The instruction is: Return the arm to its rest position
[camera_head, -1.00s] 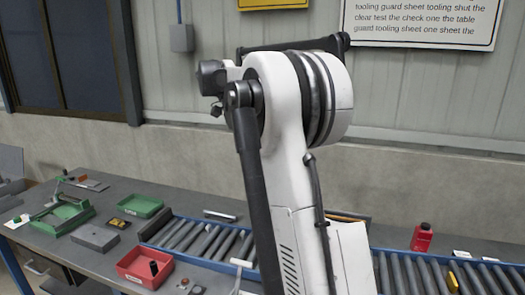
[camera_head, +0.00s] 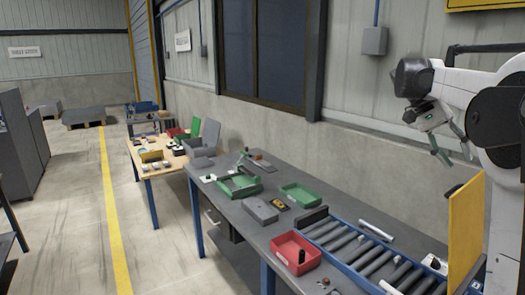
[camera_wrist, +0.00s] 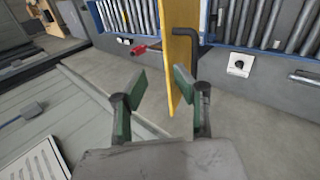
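My gripper (camera_head: 456,155) hangs at the upper right of the head view, at the end of my raised, folded arm. It is in the air above the conveyor end of the bench, apart from everything. In the wrist view its two green-padded fingers (camera_wrist: 160,80) stand apart with nothing held between them. A yellow panel (camera_wrist: 178,60) shows behind the gap between the fingers. The same upright yellow panel (camera_head: 465,232) stands below my gripper in the head view. My arm's lower part is cut off by the right edge.
The grey bench (camera_head: 240,222) carries a red bin (camera_head: 296,252), green trays (camera_head: 300,194), a grey block (camera_head: 261,210) and a blue-framed roller conveyor (camera_head: 345,245). A wooden table (camera_head: 148,160) stands further back.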

